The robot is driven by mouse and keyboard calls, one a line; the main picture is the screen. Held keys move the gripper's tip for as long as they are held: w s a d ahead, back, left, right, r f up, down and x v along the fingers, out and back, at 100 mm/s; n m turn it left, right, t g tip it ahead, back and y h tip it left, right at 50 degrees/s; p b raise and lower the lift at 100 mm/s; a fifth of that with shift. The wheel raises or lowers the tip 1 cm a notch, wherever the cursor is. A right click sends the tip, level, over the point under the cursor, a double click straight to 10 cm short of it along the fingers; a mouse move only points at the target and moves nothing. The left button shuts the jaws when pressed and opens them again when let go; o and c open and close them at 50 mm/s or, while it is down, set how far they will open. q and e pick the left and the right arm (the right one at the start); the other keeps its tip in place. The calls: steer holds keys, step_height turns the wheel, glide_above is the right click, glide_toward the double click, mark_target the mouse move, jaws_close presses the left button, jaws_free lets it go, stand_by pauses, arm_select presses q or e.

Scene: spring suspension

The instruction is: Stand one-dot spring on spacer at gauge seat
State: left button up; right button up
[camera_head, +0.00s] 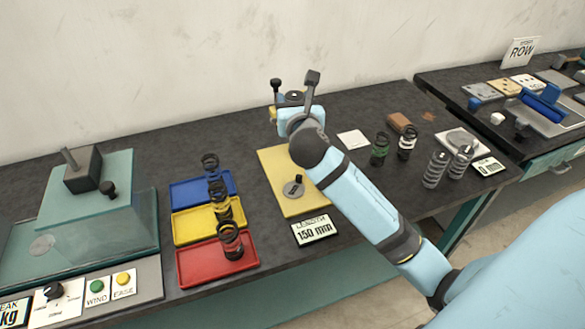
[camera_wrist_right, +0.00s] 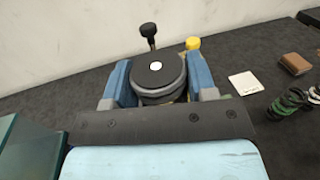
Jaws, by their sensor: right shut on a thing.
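My right gripper (camera_head: 292,98) is shut on the one-dot spring (camera_wrist_right: 157,72), which shows from above as a round black top with one white dot between the blue fingers. Its coils are mostly hidden. The gripper is at the far end of the yellow gauge board (camera_head: 270,165). A grey disc (camera_head: 293,189) with a small black post lies on the board's near part. The gauge's display (camera_head: 315,230) reads 150 mm. I cannot tell the spacer apart or see what is under the held spring; my arm hides part of the board. My left gripper is not in view.
Blue (camera_head: 181,190), yellow (camera_head: 180,228) and red (camera_head: 190,264) trays hold dark springs on the left. A green-banded spring (camera_head: 380,149), a white-banded spring (camera_head: 407,143) and grey springs (camera_head: 436,168) stand to the right. A glass-covered machine (camera_head: 105,220) stands far left.

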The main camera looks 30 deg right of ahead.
step_height(320, 180, down, 16)
steer(key=b, duration=0.2)
steer(key=shift+f+b, duration=0.1)
steer(key=shift+b, duration=0.2)
steer(key=shift+f, duration=0.45)
steer(key=o, duration=1)
steer(key=shift+o, duration=0.2)
steer(key=r+v, duration=0.1)
steer(key=v, duration=1.1)
steer(key=shift+b, duration=0.35)
